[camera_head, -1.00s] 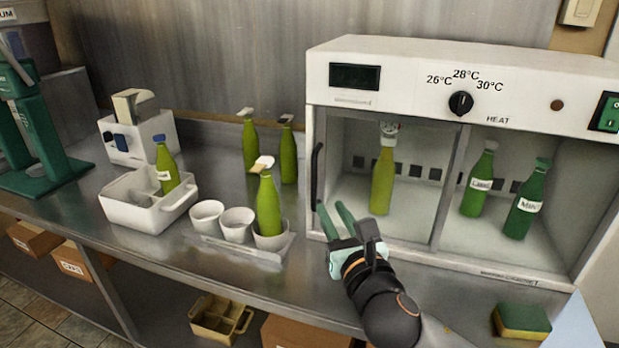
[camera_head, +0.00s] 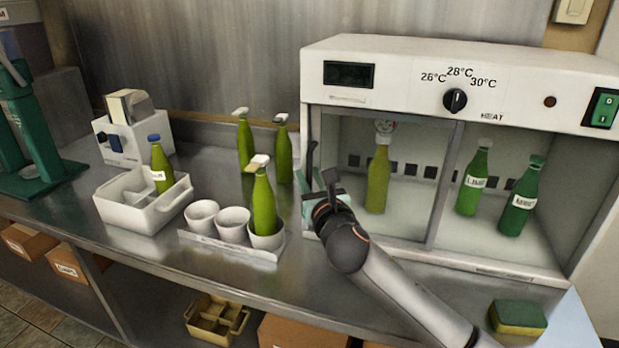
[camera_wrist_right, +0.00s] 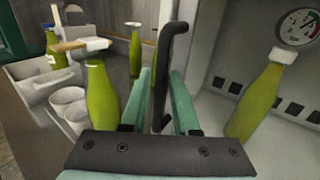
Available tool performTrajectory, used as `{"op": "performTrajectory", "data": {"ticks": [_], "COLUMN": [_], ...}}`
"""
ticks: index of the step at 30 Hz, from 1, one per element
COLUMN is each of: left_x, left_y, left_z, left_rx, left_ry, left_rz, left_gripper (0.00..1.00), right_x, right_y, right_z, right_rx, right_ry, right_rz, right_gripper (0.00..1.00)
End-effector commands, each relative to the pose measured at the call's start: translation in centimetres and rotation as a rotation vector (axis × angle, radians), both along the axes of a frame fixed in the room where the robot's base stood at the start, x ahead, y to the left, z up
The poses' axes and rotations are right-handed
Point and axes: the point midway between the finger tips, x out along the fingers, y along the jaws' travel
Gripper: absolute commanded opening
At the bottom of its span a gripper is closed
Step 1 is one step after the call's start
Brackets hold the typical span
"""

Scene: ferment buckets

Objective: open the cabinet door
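The white cabinet (camera_head: 400,72) stands at the right of the bench with a clear front. Its door (camera_head: 408,215) on the left side looks shut, with a green bottle (camera_head: 378,180) behind it. The door's black upright handle (camera_head: 310,157) is at its left edge. My right gripper (camera_head: 312,192) is at the lower part of this handle, its fingers mostly hidden behind my wrist in the head view. In the right wrist view the gripper (camera_wrist_right: 160,78) is open, with the handle (camera_wrist_right: 172,60) between its two teal fingers and gaps visible. My left gripper is not in view.
Left of the handle stand a rack of white cups (camera_head: 232,226) with a bottle (camera_head: 264,203) in one, two more bottles and a white divided bin (camera_head: 140,208). A sponge (camera_head: 518,318) lies at the front right. Bench room in front of the door is narrow.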

Motion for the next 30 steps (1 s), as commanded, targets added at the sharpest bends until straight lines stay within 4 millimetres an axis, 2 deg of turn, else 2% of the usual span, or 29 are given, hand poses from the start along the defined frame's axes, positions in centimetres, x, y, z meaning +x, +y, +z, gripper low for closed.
{"op": "performTrajectory", "data": {"ticks": [8, 16, 30], "left_x": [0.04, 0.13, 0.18], "left_y": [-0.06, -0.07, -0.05], "left_z": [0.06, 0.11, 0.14], "left_rx": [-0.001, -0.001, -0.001], "left_ry": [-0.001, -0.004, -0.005], "left_rz": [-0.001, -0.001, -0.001], "left_gripper": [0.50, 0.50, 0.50], "right_x": [0.15, 0.13, 0.11], "right_y": [0.02, 0.02, 0.03], "right_z": [0.02, 0.02, -0.01], "right_rx": [0.000, 0.000, 0.000], "right_ry": [0.000, 0.000, 0.000], "right_rz": [-0.001, -0.001, 0.000], "right_gripper": [0.28, 0.00, 0.00]}}
